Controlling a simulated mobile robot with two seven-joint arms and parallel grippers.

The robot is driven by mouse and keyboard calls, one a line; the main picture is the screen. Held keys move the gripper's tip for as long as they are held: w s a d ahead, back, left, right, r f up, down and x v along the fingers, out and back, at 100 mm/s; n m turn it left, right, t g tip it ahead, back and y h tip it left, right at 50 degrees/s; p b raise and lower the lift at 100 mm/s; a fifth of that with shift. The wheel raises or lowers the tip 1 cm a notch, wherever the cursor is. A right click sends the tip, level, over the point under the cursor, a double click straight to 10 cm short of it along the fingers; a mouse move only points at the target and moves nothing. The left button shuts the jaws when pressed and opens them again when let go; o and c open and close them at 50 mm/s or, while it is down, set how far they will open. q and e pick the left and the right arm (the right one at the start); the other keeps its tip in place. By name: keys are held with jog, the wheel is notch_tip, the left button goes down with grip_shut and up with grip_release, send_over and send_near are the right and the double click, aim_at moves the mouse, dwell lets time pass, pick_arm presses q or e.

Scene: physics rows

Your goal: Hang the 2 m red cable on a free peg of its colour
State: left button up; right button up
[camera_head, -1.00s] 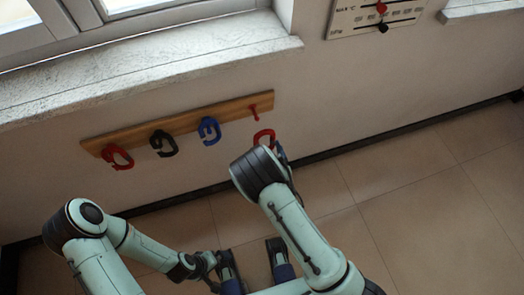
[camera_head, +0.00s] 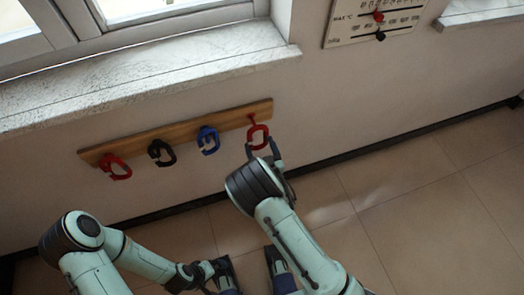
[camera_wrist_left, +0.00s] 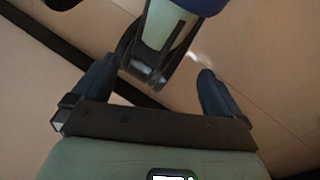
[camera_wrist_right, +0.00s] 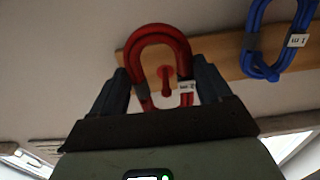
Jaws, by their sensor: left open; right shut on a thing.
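The red cable (camera_head: 258,138) is a coiled loop at the right end of the rack. My right gripper (camera_head: 263,155) is shut on its lower part. In the right wrist view the red cable (camera_wrist_right: 161,36) arches over a red peg (camera_wrist_right: 166,78), which shows inside the loop. I cannot tell whether the loop rests on the peg. A pale tag (camera_wrist_right: 186,86) is on the cable; its text is unclear. In the head view the red peg (camera_head: 252,118) shows just above the loop. My left gripper (camera_wrist_left: 155,88) is open and empty, low over the floor.
The wooden rack (camera_head: 180,130) on the wall also holds another red cable (camera_head: 116,168), a black cable (camera_head: 161,153) and a blue cable (camera_head: 208,140). A window sill (camera_head: 150,75) juts out above it. A gauge panel (camera_head: 375,22) hangs at upper right. The floor at right is clear.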

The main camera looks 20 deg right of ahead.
pick_arm(q)
jog(key=shift+t+y, duration=0.3)
jog(key=shift+t, duration=0.2)
jog(key=shift+w+a+f+b, duration=0.4)
jog(key=shift+w+f+b, duration=0.1)
jog(key=shift+w+f, duration=0.25)
jog(key=shift+w+a+f+b, duration=0.35)
jog(key=shift+w+f+b, duration=0.15)
jog(key=shift+w, duration=0.35)
pick_arm(e)
jog(key=shift+w+f, duration=0.2)
jog(key=shift+w, duration=0.65)
jog(key=shift+w+f, duration=0.25)
jog(key=shift+w, duration=0.55)
jog(key=shift+w+f, duration=0.2)
jog(key=shift+w, duration=0.65)
jog(key=shift+a, duration=0.1)
